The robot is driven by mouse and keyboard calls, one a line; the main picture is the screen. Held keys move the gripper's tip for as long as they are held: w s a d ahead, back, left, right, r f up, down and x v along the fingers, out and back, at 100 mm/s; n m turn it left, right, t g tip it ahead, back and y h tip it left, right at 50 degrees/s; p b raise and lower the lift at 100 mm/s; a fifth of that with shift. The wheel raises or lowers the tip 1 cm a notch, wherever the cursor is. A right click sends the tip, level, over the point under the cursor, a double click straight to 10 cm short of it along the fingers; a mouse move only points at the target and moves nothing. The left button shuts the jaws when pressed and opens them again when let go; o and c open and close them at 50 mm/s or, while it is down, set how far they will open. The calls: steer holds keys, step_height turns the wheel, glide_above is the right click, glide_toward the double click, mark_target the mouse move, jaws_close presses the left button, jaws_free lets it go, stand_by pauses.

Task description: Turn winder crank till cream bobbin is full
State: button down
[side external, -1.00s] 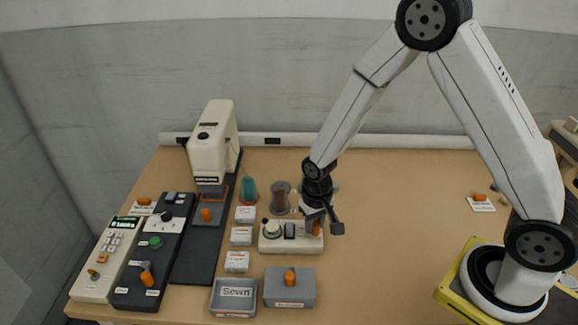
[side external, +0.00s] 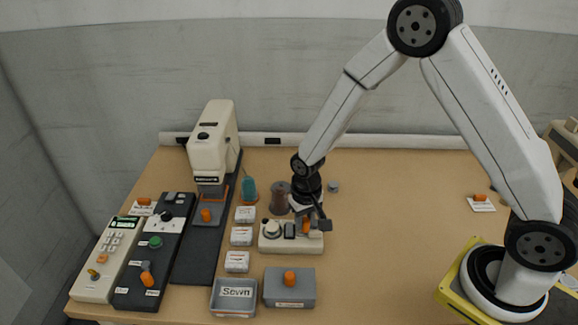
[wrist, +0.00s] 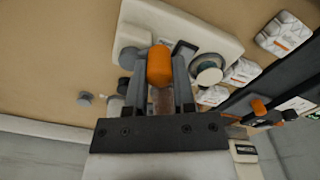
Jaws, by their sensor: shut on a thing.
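The winder (side external: 272,243) is a small cream box on the table, with a round light bobbin (side external: 272,230) on its left part and a dark block beside it. The orange crank knob (side external: 306,226) is at its right end. My gripper (side external: 308,223) is shut on this knob, and the wrist view shows the orange knob (wrist: 159,66) between the two fingers. The winder (wrist: 208,35) and the round bobbin (wrist: 208,70) also show in the wrist view. How full the bobbin is cannot be told at this size.
A brown spool (side external: 280,198) and a teal thread cone (side external: 249,189) stand behind the winder. White labelled packs (side external: 241,236) and the sewing machine (side external: 212,150) are to the left. A grey lidded box (side external: 290,298) and the Sewn tray (side external: 216,305) are in front. The table's right half is mostly clear.

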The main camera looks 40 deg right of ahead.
steer(key=shift+d, duration=0.1)
steer(key=shift+w+d, duration=0.35)
steer(key=shift+w, duration=0.5)
steer(key=shift+w+d+f, duration=0.1)
steer(key=shift+w+d, duration=0.35)
steer(key=shift+d, duration=0.45)
steer(key=shift+s+d, duration=0.15)
steer(key=shift+d, duration=0.7)
